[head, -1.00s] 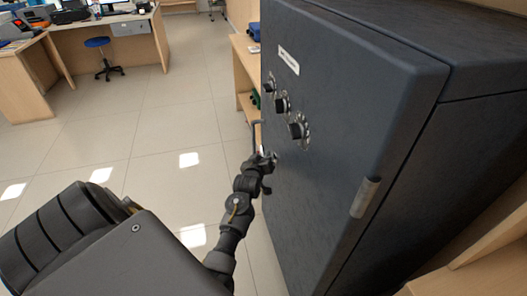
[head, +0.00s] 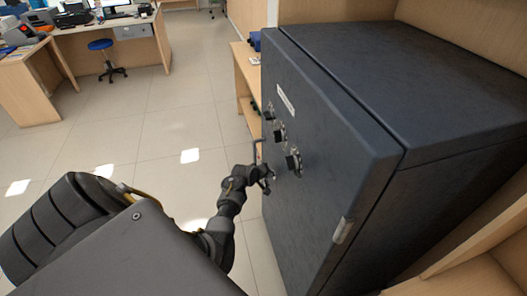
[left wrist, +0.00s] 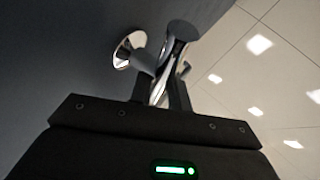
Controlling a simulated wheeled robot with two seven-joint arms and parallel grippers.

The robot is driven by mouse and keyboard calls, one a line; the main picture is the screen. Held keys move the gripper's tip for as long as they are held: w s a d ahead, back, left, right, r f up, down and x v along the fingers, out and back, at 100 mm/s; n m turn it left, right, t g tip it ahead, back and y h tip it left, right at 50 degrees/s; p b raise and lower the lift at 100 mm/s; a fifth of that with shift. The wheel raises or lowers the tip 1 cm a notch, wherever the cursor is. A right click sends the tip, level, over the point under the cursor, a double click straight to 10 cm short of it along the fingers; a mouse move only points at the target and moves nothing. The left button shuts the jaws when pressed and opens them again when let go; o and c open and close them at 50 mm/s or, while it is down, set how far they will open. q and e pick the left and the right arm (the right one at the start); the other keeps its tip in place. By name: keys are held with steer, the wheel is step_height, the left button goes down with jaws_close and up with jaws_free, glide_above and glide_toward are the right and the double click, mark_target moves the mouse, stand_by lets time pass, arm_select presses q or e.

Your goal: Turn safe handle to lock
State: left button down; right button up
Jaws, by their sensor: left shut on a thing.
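The dark blue-grey safe (head: 330,130) stands at the right in the head view with its door shut. The safe handle (head: 260,152) sticks out beside the dials. My left gripper (head: 266,179) is at the handle, below the dials. In the left wrist view the gripper (left wrist: 160,93) is shut on a shiny metal bar of the handle (left wrist: 172,55), with its round base (left wrist: 128,49) on the door. My right gripper is not in view.
A wooden shelf (head: 243,85) stands behind the safe. Wooden panels border the safe at the right. A desk (head: 120,35) and a blue stool (head: 101,46) are far off at upper left. The tiled floor between is clear.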

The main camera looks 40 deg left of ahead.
arm_select(q)
steer(key=shift+g+h+p, duration=0.3)
steer(key=shift+h+p, duration=0.15)
steer(key=shift+h, duration=0.05)
steer(key=shift+f, duration=0.1)
steer(key=c, duration=1.3)
jaws_free()
